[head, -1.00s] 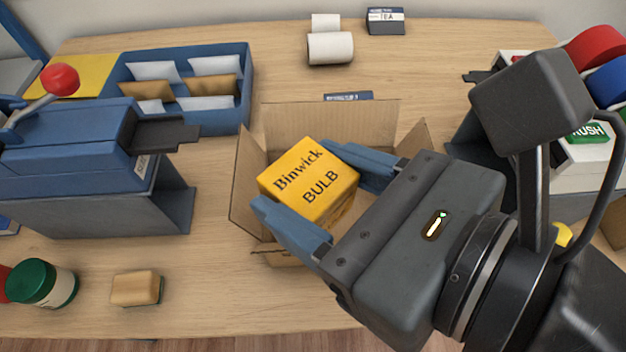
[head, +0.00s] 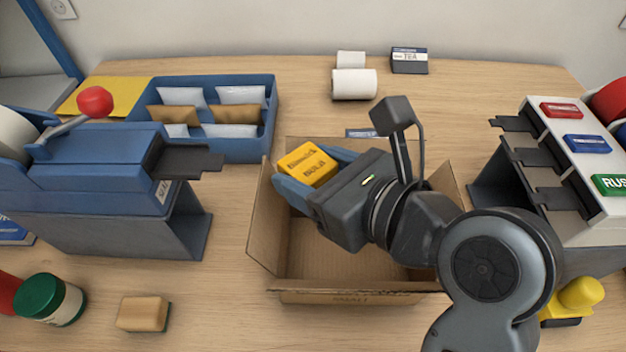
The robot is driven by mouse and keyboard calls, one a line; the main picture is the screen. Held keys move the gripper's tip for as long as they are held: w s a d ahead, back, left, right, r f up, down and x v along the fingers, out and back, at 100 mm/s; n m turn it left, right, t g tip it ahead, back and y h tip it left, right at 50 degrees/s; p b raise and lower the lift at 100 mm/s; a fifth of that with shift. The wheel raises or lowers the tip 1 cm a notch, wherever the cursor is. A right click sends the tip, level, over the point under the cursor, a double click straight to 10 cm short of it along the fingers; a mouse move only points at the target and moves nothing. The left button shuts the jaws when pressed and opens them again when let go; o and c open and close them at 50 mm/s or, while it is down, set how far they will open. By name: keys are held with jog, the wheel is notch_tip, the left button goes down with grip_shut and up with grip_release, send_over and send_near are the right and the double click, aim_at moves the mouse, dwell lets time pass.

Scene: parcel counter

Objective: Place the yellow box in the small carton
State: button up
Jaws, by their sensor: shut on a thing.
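The yellow box (head: 308,164) has dark lettering on its top. My gripper (head: 306,170) is shut on it, with blue fingers on either side. The small carton (head: 300,238) is an open brown cardboard box with its flaps spread, in the middle of the counter. The yellow box is over the carton's back left part, near its left flap. My gripper and arm hide the carton's right and back parts. I cannot tell whether the yellow box touches the carton floor.
A label dispenser (head: 560,150) stands right. A sponge (head: 143,313) and a green-lidded jar (head: 50,300) lie front left. A paper roll (head: 354,84) and tea box (head: 409,60) are at the back.

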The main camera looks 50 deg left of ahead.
jog(key=shift+f, duration=1.25)
jog(key=shift+f+p, duration=0.4)
jog(key=shift+f, duration=0.1)
jog(key=o, duration=0.8)
jog(key=shift+f, duration=0.1)
jog(key=shift+r+b, duration=0.45)
jog(key=shift+b, duration=0.1)
jog(key=v, duration=1.2)
jog(key=shift+r, duration=0.1)
